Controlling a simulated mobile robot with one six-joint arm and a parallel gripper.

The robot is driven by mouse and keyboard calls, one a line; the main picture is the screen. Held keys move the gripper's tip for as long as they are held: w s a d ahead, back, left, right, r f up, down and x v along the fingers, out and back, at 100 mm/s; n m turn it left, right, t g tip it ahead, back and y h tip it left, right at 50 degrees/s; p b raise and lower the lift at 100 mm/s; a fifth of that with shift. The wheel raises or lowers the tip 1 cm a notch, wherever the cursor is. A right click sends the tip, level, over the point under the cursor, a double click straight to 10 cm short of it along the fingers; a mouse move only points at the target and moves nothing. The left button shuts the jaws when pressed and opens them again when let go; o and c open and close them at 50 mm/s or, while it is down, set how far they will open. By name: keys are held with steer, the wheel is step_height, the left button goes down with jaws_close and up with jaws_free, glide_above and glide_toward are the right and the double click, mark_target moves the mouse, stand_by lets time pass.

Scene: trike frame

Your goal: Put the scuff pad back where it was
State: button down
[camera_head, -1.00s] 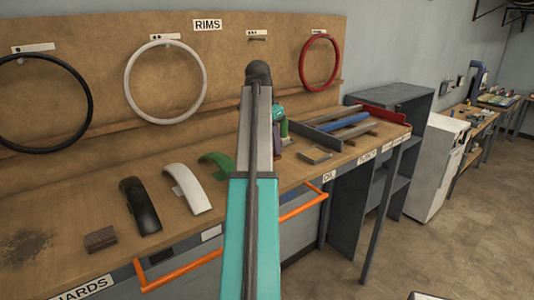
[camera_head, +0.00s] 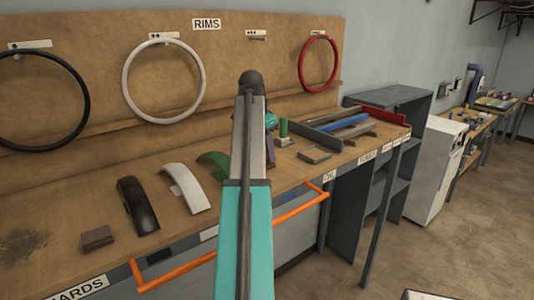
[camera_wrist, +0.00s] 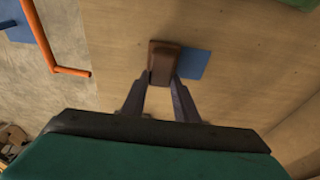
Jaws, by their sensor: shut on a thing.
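The scuff pad (camera_wrist: 164,62), a reddish-brown block, is between the fingertips of my gripper (camera_wrist: 163,80) in the wrist view. The gripper is shut on it over the wooden bench top (camera_wrist: 115,55). A flat blue square (camera_wrist: 196,64) lies right beside the pad, on its right, partly covered by it. I cannot tell whether the pad touches the bench. In the head view my arm hides most of the gripper, and the pad is not clear there.
A green fender (camera_head: 212,163), a white fender (camera_head: 187,189) and a black fender (camera_head: 138,206) lie left of my arm, with a brown block (camera_head: 97,238). An orange rail (camera_head: 185,268) runs along the front.

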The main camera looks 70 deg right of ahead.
steer(key=shift+f, duration=0.15)
steer(key=c, duration=1.4)
jaws_free()
steer(key=shift+b+v, duration=0.3)
steer(key=shift+v, duration=0.5)
steer(key=shift+p+v, duration=1.5)
steer(key=shift+v, duration=3.85)
